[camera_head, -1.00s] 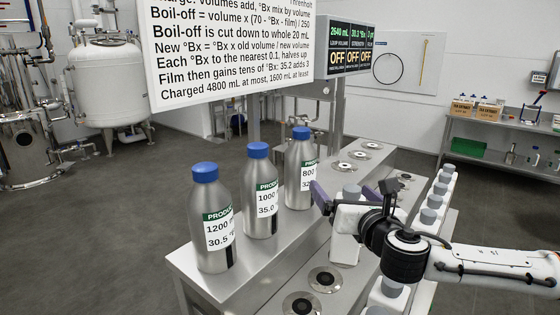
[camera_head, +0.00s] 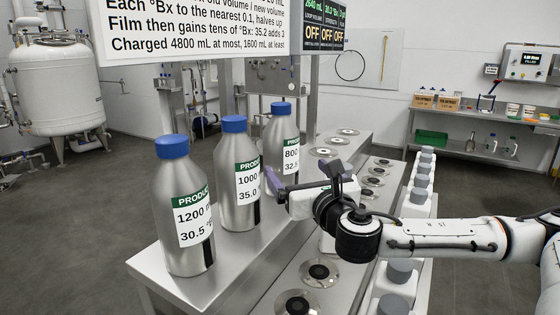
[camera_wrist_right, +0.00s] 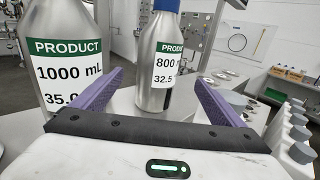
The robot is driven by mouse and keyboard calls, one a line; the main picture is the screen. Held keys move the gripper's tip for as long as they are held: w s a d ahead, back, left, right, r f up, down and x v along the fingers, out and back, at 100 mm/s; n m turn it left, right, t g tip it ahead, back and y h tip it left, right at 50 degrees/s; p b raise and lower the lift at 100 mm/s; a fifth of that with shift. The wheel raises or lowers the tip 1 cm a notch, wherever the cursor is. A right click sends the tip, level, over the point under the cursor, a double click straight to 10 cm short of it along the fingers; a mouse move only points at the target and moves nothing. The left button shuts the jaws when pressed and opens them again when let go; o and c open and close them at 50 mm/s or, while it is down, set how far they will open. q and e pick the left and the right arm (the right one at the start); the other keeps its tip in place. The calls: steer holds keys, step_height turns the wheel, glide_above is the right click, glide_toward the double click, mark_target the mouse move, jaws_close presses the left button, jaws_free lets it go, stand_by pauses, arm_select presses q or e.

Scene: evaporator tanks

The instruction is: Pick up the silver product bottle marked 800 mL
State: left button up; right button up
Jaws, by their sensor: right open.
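The silver product bottle marked 800 mL (camera_head: 281,146) has a blue cap and stands upright as the farthest of three bottles on the steel bench. It also shows in the right wrist view (camera_wrist_right: 150,99), ahead of and between the purple fingers. My right gripper (camera_head: 275,182) is open and empty, just in front of this bottle at its lower right. In the right wrist view, the fingers (camera_wrist_right: 162,92) are apart, with the left fingertip overlapping the edge of the 1000 mL bottle (camera_wrist_right: 68,50) in the picture. My left gripper is not in view.
The 1000 mL bottle (camera_head: 238,205) and the 1200 mL bottle (camera_head: 186,240) stand nearer on the same bench (camera_head: 172,272). A lower shelf with round fittings (camera_head: 320,272) and a row of grey-capped white bottles (camera_head: 399,272) lie to the right. A sign (camera_head: 190,28) hangs above.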

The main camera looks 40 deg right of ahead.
mark_target(287, 160)
steer(key=shift+x, duration=4.9)
steer(key=shift+a, duration=0.2)
steer(key=c, duration=1.2)
